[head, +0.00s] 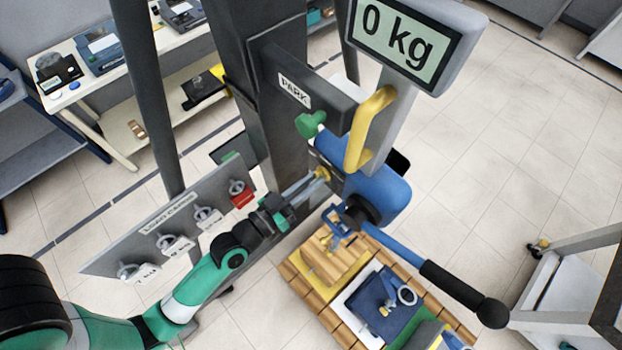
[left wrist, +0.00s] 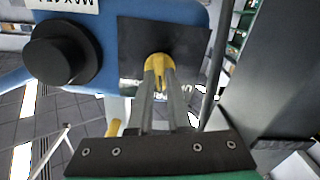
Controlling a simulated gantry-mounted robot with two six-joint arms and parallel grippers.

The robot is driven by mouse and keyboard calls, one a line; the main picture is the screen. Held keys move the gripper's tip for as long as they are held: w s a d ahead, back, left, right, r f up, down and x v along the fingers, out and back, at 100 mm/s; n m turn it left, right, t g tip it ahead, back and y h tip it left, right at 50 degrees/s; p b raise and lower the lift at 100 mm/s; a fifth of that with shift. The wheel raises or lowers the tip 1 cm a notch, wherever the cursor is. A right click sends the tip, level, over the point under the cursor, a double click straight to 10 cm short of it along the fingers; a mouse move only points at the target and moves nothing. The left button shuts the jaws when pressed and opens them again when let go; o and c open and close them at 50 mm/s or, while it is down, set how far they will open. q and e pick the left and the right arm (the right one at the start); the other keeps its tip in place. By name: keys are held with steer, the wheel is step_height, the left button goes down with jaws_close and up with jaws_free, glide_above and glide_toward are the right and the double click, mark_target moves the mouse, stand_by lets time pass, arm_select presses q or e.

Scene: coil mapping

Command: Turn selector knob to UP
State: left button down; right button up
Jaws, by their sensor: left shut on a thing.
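The selector knob (left wrist: 158,68) is yellow and sits on a dark plate (left wrist: 190,45) on the side of the blue hoist body (head: 385,190). In the left wrist view my left gripper (left wrist: 158,80) has its two fingers close together on the knob. In the head view the left gripper (head: 318,178) reaches the knob from the left, and a small yellow part of the knob shows at the fingertips. Any marks around the knob are unreadable, so its setting cannot be told. My right gripper is not seen in either view.
A display (head: 405,38) reads 0 kg above a yellow handle (head: 370,125). A green knob (head: 310,124) is near the PARK sign. A load card panel (head: 170,222) lies near my left arm. A blue lever (head: 430,268) and a wooden pallet (head: 310,285) with parts are below.

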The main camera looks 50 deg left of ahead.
arm_select(q)
steer(key=n+p, duration=0.1)
steer(key=n, duration=0.4)
steer(key=shift+n, duration=0.3)
stand_by(0.4)
steer(key=c, duration=0.9)
jaws_free()
steer(key=shift+o, duration=0.2)
steer(key=s+b, duration=0.7)
steer(key=s, duration=0.4)
steer(key=shift+s+d+b, duration=0.3)
steer(key=shift+s+d, duration=0.05)
steer(key=shift+d, duration=0.05)
